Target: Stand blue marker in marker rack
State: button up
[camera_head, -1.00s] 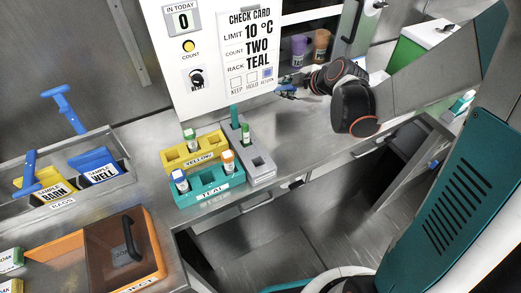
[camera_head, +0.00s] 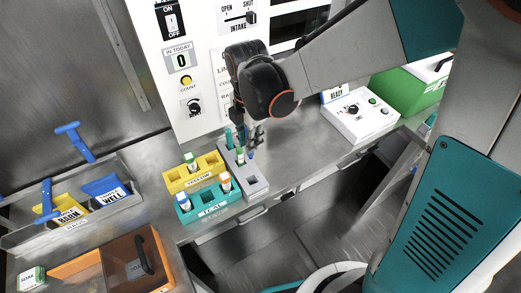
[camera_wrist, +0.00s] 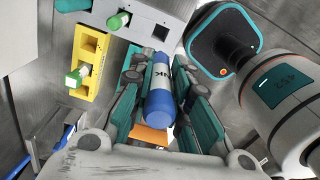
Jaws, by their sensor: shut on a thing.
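My gripper (camera_head: 250,138) is shut on the blue marker (camera_wrist: 160,105), which has a white label band and blue ends. The wrist view shows it between the fingers of my gripper (camera_wrist: 160,95). In the head view my gripper is above the grey marker rack (camera_head: 258,186), and the marker is mostly hidden or too small to make out. The rack holds a teal marker (camera_head: 229,138) and a green marker (camera_head: 240,155). An empty square hole is at its near end. The rack (camera_wrist: 143,38) and this hole also show at the top of the wrist view.
A yellow rack (camera_head: 178,184) and a teal rack (camera_head: 213,208) holding vials stand left of the marker rack. A white control box (camera_head: 360,122) stands right, with clear counter between.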

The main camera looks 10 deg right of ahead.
aim_at(252, 175)
notch_tip(252, 175, down, 18)
jog(key=b, duration=1.2)
jog(key=shift+w+f, duration=0.1)
jog(key=o, duration=0.9)
notch_tip(252, 175, up, 12)
jog(key=p, duration=0.4)
jog(key=shift+d, duration=0.1)
